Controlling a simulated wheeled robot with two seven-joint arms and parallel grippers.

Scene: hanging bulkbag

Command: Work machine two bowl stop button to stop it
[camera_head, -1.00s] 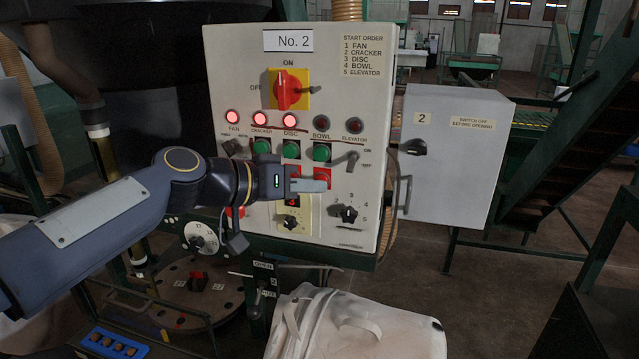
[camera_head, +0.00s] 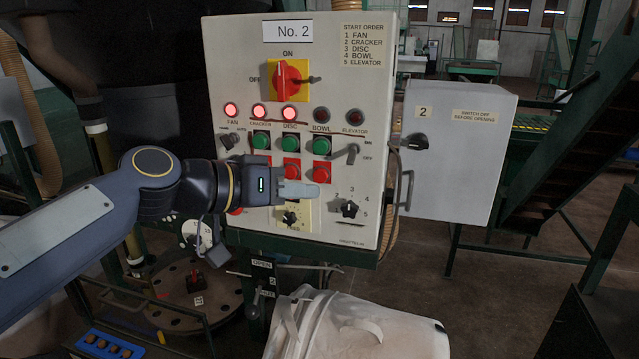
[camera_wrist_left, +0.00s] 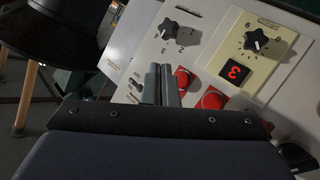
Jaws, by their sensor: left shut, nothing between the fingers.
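The panel labelled No. 2 (camera_head: 230,60) faces me. Its bowl stop button (camera_head: 323,172) is red, below the green bowl button (camera_head: 322,146). The bowl lamp (camera_head: 321,115) is dark. My left gripper (camera_head: 314,190) is shut and empty, its tips just below the red bowl button in the head view; I cannot tell whether they touch the panel. In the left wrist view the shut fingers (camera_wrist_left: 161,84) lie beside the nearest red button (camera_wrist_left: 185,78), which appears to be the bowl one. My right gripper is not in view.
The fan, cracker and disc lamps are lit; the elevator lamp (camera_head: 354,117) is dark. Other red buttons (camera_head: 291,171), a switch lever (camera_head: 345,153) and a rotary knob (camera_head: 350,208) sit close by.

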